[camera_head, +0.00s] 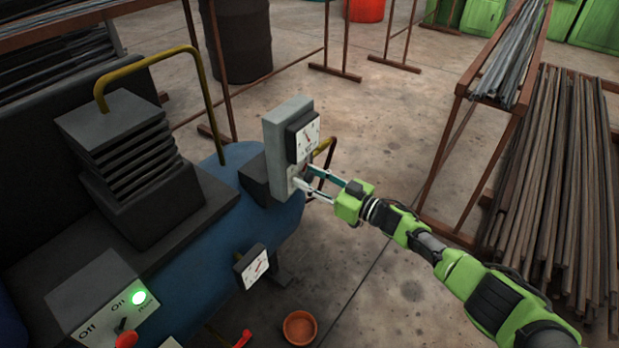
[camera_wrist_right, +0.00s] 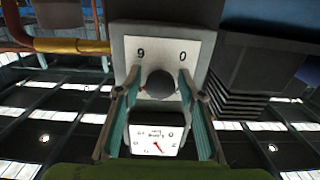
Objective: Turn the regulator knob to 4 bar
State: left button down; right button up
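The regulator is a grey upright box (camera_head: 283,122) on the blue compressor. Its dark round knob (camera_wrist_right: 160,84) sits on a white plate (camera_wrist_right: 192,46), where I read "9" and "0". A square white gauge (camera_head: 308,138) sits above the knob; it appears upside down in the wrist view (camera_wrist_right: 172,134), and I cannot read its value. My right gripper (camera_head: 301,182) is at the plate. In the wrist view its fingers (camera_wrist_right: 160,77) stand on either side of the knob, with a small gap showing each side. In the head view the fingers hide the knob. My left gripper is out of view.
The blue tank (camera_head: 190,279) carries a second gauge (camera_head: 255,267), a panel with a lit green lamp (camera_head: 139,297) and red handles. A yellow pipe (camera_head: 146,63) arches behind. A terracotta pot (camera_head: 299,328) stands on the floor. Racks of long bars (camera_head: 553,170) stand right.

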jog(key=shift+d, duration=0.15)
jog(key=v, duration=1.2)
jog(key=shift+f, duration=0.1)
dwell(0.4)
